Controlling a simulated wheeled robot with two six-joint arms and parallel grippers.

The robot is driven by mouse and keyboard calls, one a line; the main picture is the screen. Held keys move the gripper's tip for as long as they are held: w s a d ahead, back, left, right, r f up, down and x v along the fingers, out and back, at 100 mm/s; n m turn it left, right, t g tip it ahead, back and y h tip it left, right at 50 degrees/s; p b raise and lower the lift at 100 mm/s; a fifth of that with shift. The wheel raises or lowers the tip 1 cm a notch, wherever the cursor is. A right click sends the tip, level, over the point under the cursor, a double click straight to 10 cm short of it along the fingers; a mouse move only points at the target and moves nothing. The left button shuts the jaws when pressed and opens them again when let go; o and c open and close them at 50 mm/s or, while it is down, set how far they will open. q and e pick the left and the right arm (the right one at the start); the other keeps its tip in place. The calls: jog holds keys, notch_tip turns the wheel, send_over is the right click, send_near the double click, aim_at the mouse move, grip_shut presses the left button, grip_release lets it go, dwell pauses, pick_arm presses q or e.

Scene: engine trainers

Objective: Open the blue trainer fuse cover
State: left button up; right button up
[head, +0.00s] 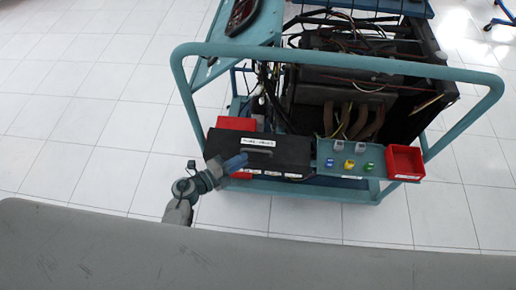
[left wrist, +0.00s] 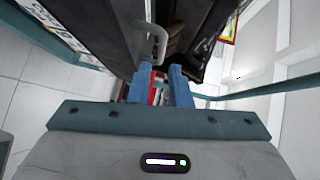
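The fuse cover (head: 286,155) is a black box lid with a white label and a grey handle (head: 257,152), on the near side of the blue-framed trainer. It looks shut. In the left wrist view the cover (left wrist: 105,35) is a dark panel, and its handle (left wrist: 159,45) stands just beyond my fingertips. My left gripper (head: 244,160) has blue fingers and is at the cover's left part, close to the handle. In the left wrist view the fingers (left wrist: 162,72) are apart with a gap between them, holding nothing. My right gripper is not in view.
Right of the cover is a panel with blue (head: 330,162), yellow (head: 349,164) and green (head: 368,166) knobs, then an open red tray (head: 405,162). A blue tubular rail (head: 340,57) crosses above the engine and wiring. The tiled floor (head: 90,120) at left is clear.

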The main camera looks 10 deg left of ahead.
aim_at(258, 151)
pick_arm(q)
jog(key=x, duration=0.7)
jog(key=shift+w+d, duration=0.2)
jog(key=shift+w, duration=0.05)
grip_shut()
